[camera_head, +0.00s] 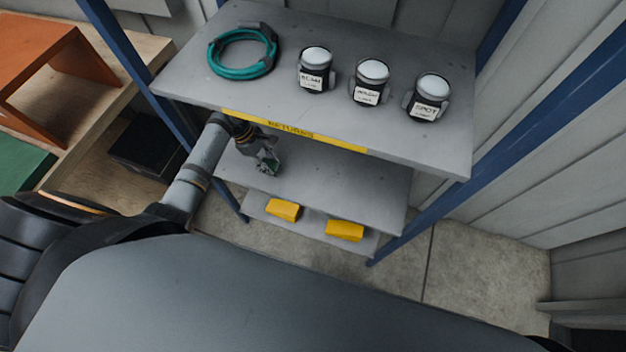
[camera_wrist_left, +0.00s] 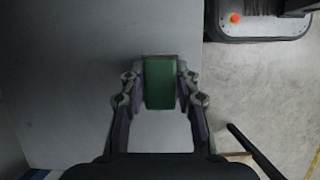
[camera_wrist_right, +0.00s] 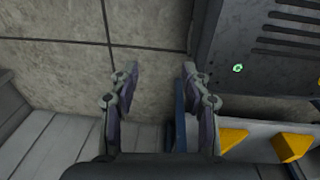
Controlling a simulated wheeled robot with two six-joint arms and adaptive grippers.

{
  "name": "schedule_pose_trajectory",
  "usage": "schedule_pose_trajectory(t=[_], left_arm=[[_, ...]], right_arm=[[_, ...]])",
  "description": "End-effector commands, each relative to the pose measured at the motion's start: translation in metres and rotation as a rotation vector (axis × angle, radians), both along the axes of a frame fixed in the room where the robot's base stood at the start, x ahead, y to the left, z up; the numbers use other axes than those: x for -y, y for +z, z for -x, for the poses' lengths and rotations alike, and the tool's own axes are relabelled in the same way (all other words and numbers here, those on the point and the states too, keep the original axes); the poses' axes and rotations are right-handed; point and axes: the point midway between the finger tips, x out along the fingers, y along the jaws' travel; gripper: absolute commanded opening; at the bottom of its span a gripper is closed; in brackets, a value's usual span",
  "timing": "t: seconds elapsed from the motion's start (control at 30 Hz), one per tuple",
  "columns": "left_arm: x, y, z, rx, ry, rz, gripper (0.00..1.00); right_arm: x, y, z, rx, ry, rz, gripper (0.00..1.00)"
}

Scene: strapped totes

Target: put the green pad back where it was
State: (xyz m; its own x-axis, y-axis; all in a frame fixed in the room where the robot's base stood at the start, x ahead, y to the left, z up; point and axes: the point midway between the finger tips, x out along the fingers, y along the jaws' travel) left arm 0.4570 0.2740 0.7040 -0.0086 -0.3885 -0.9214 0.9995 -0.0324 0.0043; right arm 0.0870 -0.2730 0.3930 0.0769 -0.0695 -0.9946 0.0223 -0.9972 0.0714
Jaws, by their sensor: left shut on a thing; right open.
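The green pad (camera_wrist_left: 159,84) is between the two fingers of my left gripper (camera_wrist_left: 159,88) in the left wrist view, with a grey shelf surface behind it. In the head view my left gripper (camera_head: 266,160) is over the middle shelf (camera_head: 330,183), below the top shelf's front edge. The pad shows there only as a small dark green patch (camera_head: 267,169). I cannot tell whether it touches the shelf. My right gripper (camera_wrist_right: 160,88) is open and empty above the floor in the right wrist view. I do not see it in the head view.
The top shelf (camera_head: 420,139), with a yellow label strip (camera_head: 293,130), holds a teal cable coil (camera_head: 243,72) and three labelled jars (camera_head: 370,82). Two yellow blocks (camera_head: 284,209) (camera_head: 345,231) lie on the low shelf. Blue posts (camera_head: 470,175) flank the rack. The middle shelf's right part is clear.

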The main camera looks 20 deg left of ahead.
Motion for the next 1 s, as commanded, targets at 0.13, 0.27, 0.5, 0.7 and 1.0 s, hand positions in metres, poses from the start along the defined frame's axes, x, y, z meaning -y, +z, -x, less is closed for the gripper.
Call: schedule_pose_trajectory(t=[0.13,0.27,0.5,0.7,1.0], left_arm=[[0.052,0.003,0.002,0.001,-0.002,0.008,0.02],[0.092,0.003,0.003,0.001,-0.002,0.008,0.02],[0.129,0.001,0.004,0.000,-0.001,0.001,0.02],[0.141,0.001,0.005,-0.001,-0.001,0.003,0.02],[0.144,-0.035,0.005,-0.001,-0.001,0.000,0.02]], right_arm=[[0.003,0.011,-0.005,0.008,0.001,0.004,0.47],[0.006,0.018,-0.020,0.032,0.004,0.007,0.47],[0.008,0.022,-0.025,0.040,0.005,0.009,0.47],[0.008,0.023,-0.018,0.029,0.004,0.010,0.47],[0.005,0.018,-0.016,0.025,0.003,0.006,0.47]])
